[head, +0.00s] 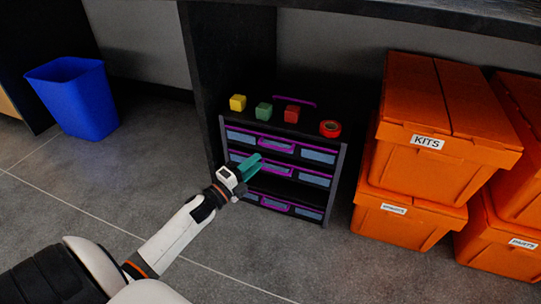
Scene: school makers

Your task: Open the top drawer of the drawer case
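The drawer case (342,170) is dark with several rows of drawers that have purple trim and pale blue fronts. It stands on the floor under the bench. The top drawer (276,143) is the uppermost row and looks shut, with a purple handle at its middle. My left gripper (256,163), with teal fingers, is in front of the case, below the top drawer's handle and over the left part of the middle row. Its fingers are close together, and whether they touch the case or hold anything is unclear. My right gripper is not in view.
On the case stand a yellow block (238,103), a green block (264,112), a red block (292,114) and a red tape roll (330,128). Orange crates (440,165) are stacked close at right. A blue bin (78,97) stands at left. Floor in front is clear.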

